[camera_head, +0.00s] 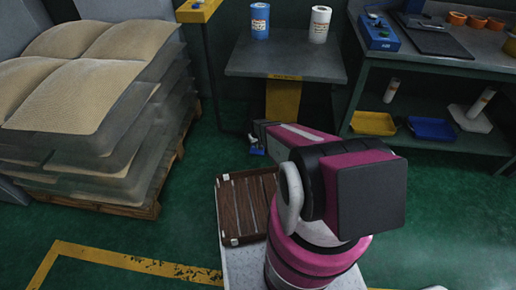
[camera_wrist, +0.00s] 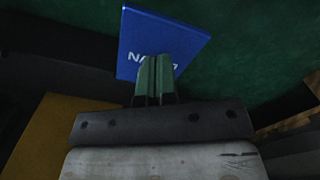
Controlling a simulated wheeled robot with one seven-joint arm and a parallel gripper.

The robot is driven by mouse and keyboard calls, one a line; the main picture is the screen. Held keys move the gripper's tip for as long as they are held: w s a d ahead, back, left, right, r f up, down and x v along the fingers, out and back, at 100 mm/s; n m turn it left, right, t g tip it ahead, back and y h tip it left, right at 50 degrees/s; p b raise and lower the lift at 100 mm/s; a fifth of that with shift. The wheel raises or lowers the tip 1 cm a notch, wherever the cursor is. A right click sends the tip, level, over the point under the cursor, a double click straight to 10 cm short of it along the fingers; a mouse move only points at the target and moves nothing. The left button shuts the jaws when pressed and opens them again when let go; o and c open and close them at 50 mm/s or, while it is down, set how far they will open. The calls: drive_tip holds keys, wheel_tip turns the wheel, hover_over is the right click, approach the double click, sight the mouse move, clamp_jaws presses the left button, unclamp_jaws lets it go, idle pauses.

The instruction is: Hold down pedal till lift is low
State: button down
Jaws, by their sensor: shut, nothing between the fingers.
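The blue pedal (camera_wrist: 152,38) with white lettering fills the top middle of the wrist view. A small blue piece of it (camera_head: 257,151) shows in the head view, near the foot of the lift. My gripper (camera_wrist: 155,60) has its green fingers shut together and empty, overlapping the pedal's near edge and part of its lettering. I cannot tell whether the fingertips press on it. In the head view my arm hides most of the gripper. The lift (camera_head: 265,62) has a grey top on a yellow column, and its top stands well above the floor.
A blue-labelled can (camera_head: 260,20) and a white can (camera_head: 319,24) stand on the lift's top. A pallet of stacked sacks (camera_head: 90,75) is at left. A workbench (camera_head: 450,52) with trays on its lower shelf is at right.

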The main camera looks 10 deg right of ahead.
drive_tip(key=shift+f, duration=0.15)
drive_tip(key=shift+f, duration=2)
idle(1.9)
drive_tip(key=shift+r, duration=3.1)
drive_tip(key=s+r, duration=0.7)
drive_tip(key=r, duration=0.5)
drive_tip(key=s+r+m, duration=0.1)
drive_tip(key=s+r, duration=0.6)
drive_tip(key=r, duration=0.5)
drive_tip(key=s+r+m, duration=0.1)
drive_tip(key=s+r, duration=0.6)
drive_tip(key=r, duration=0.6)
drive_tip(key=shift+s, duration=0.15)
